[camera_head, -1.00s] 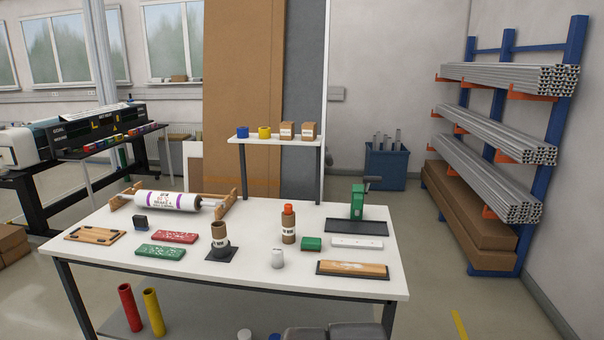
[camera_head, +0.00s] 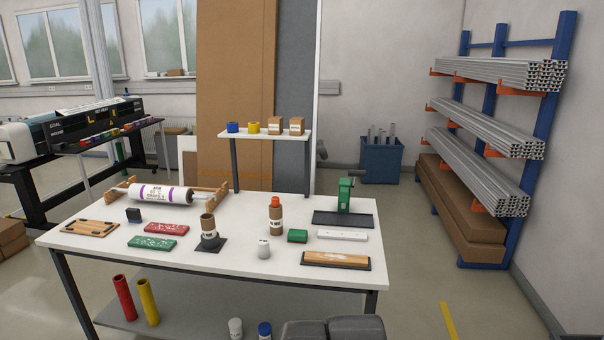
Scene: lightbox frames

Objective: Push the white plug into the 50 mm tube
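A small white cylinder (camera_head: 263,248) with a mark on it stands upright near the front middle of the white table; it looks like the white plug. Left of it, an upright brown tube (camera_head: 208,226) with a white label stands on a black square base (camera_head: 211,245), its top open. Behind the white cylinder stands another brown labelled tube (camera_head: 276,218) with an orange top. The labels are too small to read, so I cannot tell which tube is 50 mm. A second white cylinder (camera_head: 235,328) shows on the lower shelf. My gripper is not in view.
The table (camera_head: 110,253) also holds red (camera_head: 166,229) and green (camera_head: 152,243) flat pieces, a green press-like device (camera_head: 345,195), a wooden-topped block (camera_head: 336,260) and a roll (camera_head: 160,194) on a wooden cradle. A blue cylinder (camera_head: 265,330) sits on the lower shelf. Floor right of the table is clear.

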